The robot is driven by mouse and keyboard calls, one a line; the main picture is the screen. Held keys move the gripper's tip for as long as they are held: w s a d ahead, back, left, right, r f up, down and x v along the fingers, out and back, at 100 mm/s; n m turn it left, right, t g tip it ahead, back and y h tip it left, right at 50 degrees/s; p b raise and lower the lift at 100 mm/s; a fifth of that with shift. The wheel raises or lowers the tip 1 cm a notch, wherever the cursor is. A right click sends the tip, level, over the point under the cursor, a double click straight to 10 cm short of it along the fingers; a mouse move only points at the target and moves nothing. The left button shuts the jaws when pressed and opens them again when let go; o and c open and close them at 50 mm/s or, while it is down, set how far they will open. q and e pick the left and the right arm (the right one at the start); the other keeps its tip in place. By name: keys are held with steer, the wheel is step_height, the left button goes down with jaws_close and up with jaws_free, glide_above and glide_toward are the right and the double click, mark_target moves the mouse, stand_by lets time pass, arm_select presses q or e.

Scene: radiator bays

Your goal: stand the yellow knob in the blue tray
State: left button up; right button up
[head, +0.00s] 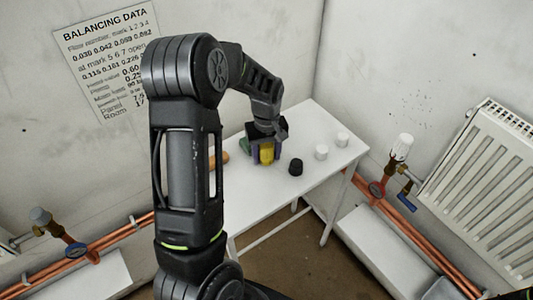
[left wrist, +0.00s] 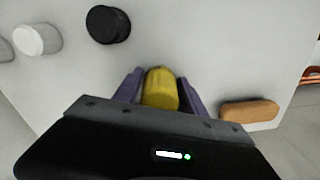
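The yellow knob (head: 267,152) is at the small white table, between the purple fingers of my left gripper (head: 266,150). In the left wrist view the yellow knob (left wrist: 160,90) sits between both fingers (left wrist: 160,78), with no clear gap at its sides, so the gripper looks shut on it. The knob looks roughly upright; I cannot tell whether it touches the table. I cannot make out the blue tray in either view. My right gripper does not show.
On the white table (head: 318,178) stand a black knob (head: 296,167) and two white knobs (head: 321,152) (head: 342,139). A tan oblong piece (left wrist: 249,111) and a partly hidden green thing (head: 246,146) lie near the gripper. A radiator (head: 490,180), valve and copper pipes are at right.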

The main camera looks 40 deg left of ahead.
mark_target(267, 144)
arm_select(q)
steer(key=shift+o, duration=1.2)
steer(key=shift+r, duration=0.25)
step_height(267, 144, up, 12)
steer(key=shift+f+b, duration=0.1)
steer(key=shift+b, duration=0.25)
steer(key=shift+c, duration=0.4)
